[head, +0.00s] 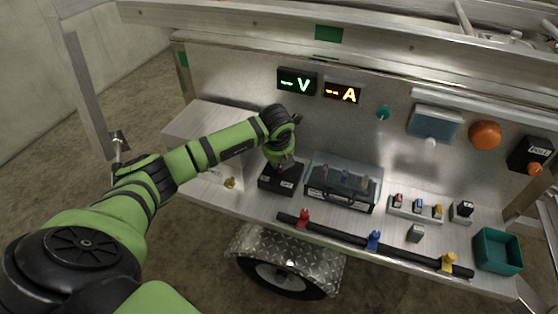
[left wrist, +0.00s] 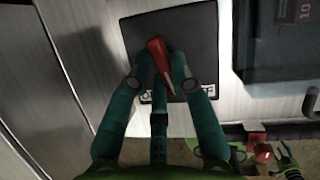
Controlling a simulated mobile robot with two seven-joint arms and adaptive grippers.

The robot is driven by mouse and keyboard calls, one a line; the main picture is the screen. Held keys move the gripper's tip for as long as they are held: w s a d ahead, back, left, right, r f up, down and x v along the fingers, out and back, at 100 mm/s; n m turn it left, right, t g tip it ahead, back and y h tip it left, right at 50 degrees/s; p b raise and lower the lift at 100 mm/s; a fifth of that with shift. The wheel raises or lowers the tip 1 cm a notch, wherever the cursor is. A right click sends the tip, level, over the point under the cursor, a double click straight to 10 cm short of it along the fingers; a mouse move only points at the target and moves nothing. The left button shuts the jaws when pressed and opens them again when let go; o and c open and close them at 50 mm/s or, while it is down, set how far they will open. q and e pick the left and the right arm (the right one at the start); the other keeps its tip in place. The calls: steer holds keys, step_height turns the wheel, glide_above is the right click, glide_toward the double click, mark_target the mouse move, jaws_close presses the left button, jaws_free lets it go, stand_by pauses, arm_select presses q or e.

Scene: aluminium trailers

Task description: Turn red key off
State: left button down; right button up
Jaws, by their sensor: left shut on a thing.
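The red key (left wrist: 158,62) stands on a dark square switch box (left wrist: 190,35) in the left wrist view, and it is tilted in that picture. The same black box (head: 272,184) sits on the metal shelf in the head view, left of the clear-lidded case. My left gripper (left wrist: 160,82) has its teal fingers closed around the red key. In the head view my left gripper (head: 282,166) points down over the box and mostly hides the key.
A clear-lidded case (head: 341,181) stands close to the right of the box. A black bar (head: 340,230) with red, blue and yellow pieces lies along the shelf's front. A teal bin (head: 498,251) is at far right. Displays V (head: 297,82) and A (head: 342,92) are lit.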

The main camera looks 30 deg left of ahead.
arm_select(q)
steer(key=n+y+b, duration=0.1)
steer(key=n, duration=0.2)
steer(key=n+g, duration=0.1)
steer(key=n, duration=0.1)
steer(key=shift+d+n+g+y+b, duration=0.15)
steer(key=shift+n+g+y+b, duration=0.15)
steer(key=shift+n+y+b, duration=0.1)
stand_by(0.4)
steer(key=c, duration=1.1)
jaws_free()
steer(key=shift+r, duration=0.1)
steer(key=v, duration=1.2)
